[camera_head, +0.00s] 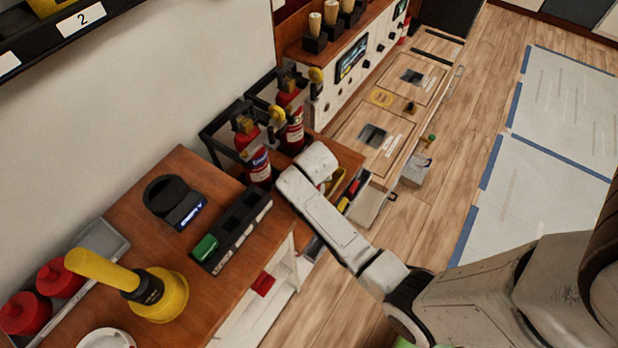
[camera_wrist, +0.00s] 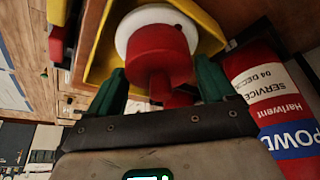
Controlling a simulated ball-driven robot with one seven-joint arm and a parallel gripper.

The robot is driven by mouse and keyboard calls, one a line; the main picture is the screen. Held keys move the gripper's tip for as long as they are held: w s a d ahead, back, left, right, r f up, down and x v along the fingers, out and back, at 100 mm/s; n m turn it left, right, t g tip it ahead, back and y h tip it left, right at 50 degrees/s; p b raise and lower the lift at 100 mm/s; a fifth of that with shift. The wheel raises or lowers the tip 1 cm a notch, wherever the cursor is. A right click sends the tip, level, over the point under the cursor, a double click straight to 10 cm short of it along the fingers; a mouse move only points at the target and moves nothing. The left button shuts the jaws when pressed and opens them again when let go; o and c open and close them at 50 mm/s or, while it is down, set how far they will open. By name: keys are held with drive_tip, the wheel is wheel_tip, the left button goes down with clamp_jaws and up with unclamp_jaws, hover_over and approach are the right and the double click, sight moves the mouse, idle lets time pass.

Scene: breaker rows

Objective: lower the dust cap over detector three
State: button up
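In the wrist view, my gripper (camera_wrist: 162,85) has its two green fingers apart on either side of a red cap-like piece (camera_wrist: 158,52) with a narrower red stem. Its sides line up closely with the fingertips, but I cannot tell whether they press on it. Behind it is a round white disc (camera_wrist: 125,30) in a yellow housing (camera_wrist: 208,30). I cannot tell whether the red piece touches the disc. No number shows on it, so I cannot confirm it as detector three. In the head view my arm hides the gripper.
Two red fire extinguishers (camera_head: 256,165) stand in a black rack close to my arm; one also fills the right of the wrist view (camera_wrist: 275,110). The wooden bench (camera_head: 160,232) holds a yellow long-handled cup (camera_head: 163,298), red knobbed pieces (camera_head: 22,313) and a black tray (camera_head: 231,247).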

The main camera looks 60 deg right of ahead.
drive_tip(key=shift+o, duration=1.3)
drive_tip(key=shift+r, duration=0.1)
drive_tip(key=v, duration=1)
drive_tip(key=shift+a+r+p, duration=0.15)
drive_tip(key=shift+r+p, duration=0.1)
drive_tip(key=shift+p, duration=0.2)
drive_tip(key=shift+s, duration=0.15)
